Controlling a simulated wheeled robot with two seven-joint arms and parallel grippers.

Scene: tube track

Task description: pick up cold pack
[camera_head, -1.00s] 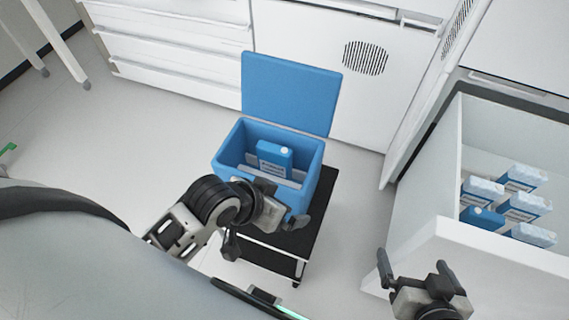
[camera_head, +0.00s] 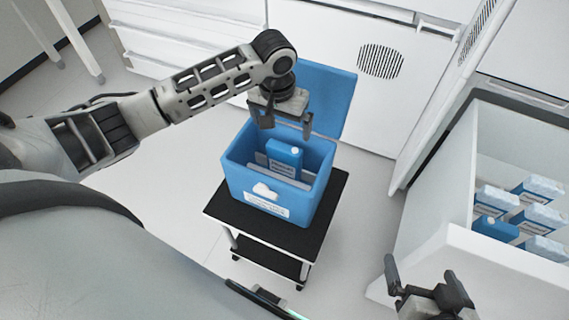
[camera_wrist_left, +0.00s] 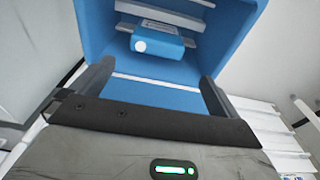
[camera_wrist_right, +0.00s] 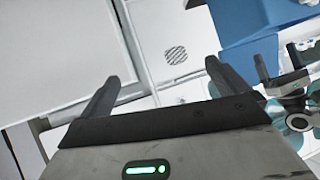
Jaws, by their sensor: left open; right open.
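A blue cold pack (camera_head: 284,153) with a white cap stands upright inside the open blue cooler box (camera_head: 250,190). The left wrist view also shows the cold pack (camera_wrist_left: 158,42) ahead of the fingers, inside the box (camera_wrist_left: 95,30). My left gripper (camera_head: 287,128) is open and empty above the back of the box, apart from the pack. More packs lie in the white freezer drawer at the right, one of them plain blue (camera_head: 497,228) and several frosted (camera_head: 541,217). My right gripper (camera_head: 424,272) is open and empty in front of this drawer.
The box stands on a small black-topped cart (camera_head: 225,208). Its blue lid (camera_head: 335,95) stands open at the back. The white drawer (camera_head: 450,235) juts out at the right. White cabinets (camera_head: 400,105) stand behind. Floor is clear left of the cart.

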